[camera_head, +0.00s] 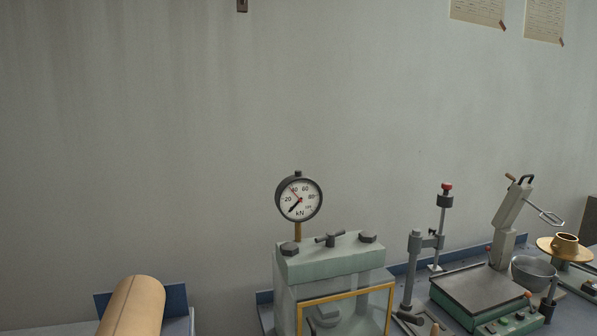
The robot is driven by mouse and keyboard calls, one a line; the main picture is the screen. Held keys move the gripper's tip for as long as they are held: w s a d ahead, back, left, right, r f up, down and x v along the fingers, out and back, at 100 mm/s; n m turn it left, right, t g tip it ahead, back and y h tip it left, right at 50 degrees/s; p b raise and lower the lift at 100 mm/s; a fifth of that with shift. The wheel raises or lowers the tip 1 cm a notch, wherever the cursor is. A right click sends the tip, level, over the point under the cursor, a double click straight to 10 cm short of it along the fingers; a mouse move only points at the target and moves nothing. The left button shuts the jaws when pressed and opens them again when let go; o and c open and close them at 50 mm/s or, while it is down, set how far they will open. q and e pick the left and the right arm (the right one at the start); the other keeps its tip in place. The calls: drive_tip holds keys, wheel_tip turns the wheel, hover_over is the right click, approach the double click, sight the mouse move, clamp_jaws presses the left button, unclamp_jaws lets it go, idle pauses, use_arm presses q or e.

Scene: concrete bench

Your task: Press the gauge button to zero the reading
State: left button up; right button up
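The round pressure gauge (299,199) stands on a brass stem above the grey-green press (333,265). Its white dial is marked kN, with numbers around the edge. A black needle points to the lower left and a red needle to the upper left. A small dark button (298,173) sits on top of the gauge rim, and nothing touches it. Neither of my grippers is in view.
A tan cylinder (134,305) lies at the lower left before a blue edge. Right of the press are a stand with a red knob (447,187), a green-based scale (482,291), a mixer (513,207) and a bowl (533,273). The wall left of the gauge is clear.

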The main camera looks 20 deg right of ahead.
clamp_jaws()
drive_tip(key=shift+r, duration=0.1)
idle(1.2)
